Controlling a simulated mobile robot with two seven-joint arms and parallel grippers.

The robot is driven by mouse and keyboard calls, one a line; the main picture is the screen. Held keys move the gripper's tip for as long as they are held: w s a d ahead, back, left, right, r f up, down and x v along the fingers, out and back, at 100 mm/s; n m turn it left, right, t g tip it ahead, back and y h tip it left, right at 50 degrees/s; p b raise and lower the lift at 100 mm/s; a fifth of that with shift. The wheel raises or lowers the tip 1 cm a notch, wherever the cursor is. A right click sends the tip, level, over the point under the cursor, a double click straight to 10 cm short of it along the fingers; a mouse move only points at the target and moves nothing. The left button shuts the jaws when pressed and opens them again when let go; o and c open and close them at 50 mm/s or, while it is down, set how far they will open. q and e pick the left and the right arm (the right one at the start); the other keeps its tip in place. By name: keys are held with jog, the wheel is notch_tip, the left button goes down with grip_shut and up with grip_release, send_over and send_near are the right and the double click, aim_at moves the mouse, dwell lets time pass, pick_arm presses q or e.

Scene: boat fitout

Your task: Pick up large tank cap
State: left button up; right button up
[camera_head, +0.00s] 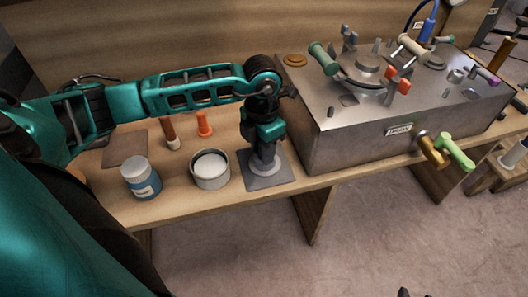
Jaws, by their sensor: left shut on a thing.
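A grey round cap (267,168), which looks like the large tank cap, is on a dark square mat (283,182) near the front of the bench. My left gripper (266,158) points straight down over it and is shut on its upper part. The fingers and wrist hide much of the cap's top. I cannot tell whether the cap is touching the mat or slightly above it. Small dark tips at the bottom edge may be my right gripper (416,293), too little to judge.
A metal tank (340,140) with valves and handles stands right of my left gripper. A round tin (210,172), a blue jar (141,178), an orange piece (204,125) and a brown-handled tool (170,132) stand left on the wooden bench (190,200). Its front edge is close.

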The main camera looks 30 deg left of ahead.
pick_arm(q)
jog(key=shift+r, duration=0.1)
notch_tip(320, 180, up, 20)
jog(key=p, duration=0.2)
dwell(0.4)
